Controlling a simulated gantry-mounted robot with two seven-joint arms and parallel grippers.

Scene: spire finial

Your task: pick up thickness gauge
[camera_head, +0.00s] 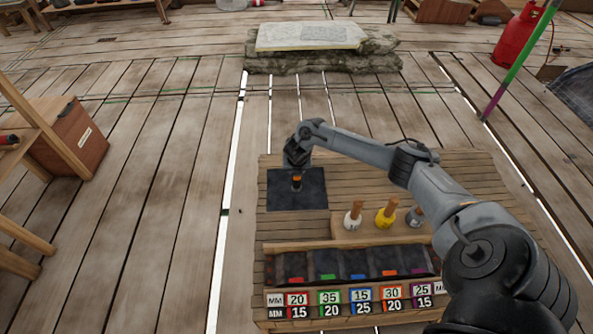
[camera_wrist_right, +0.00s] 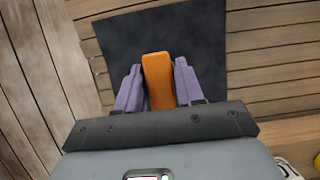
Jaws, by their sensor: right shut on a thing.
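The thickness gauge shows as an orange bar (camera_wrist_right: 158,80) between the purple fingers of my right gripper (camera_wrist_right: 158,88) in the right wrist view. The fingers are shut on it, one on each side. In the head view my right gripper (camera_head: 297,182) points down over the dark square mat (camera_head: 312,198) at the left of the wooden bench, with a small orange patch of the gauge between its fingers. The lower part of the gauge is hidden, and I cannot tell whether it touches the mat. My left gripper is not in view.
Bottles with wooden handles, one white (camera_head: 352,219), one yellow (camera_head: 385,217) and one grey (camera_head: 415,218), stand right of the mat. A row of dark bins (camera_head: 325,264) with coloured number labels runs along the bench's front. A stone slab (camera_head: 310,37) lies beyond.

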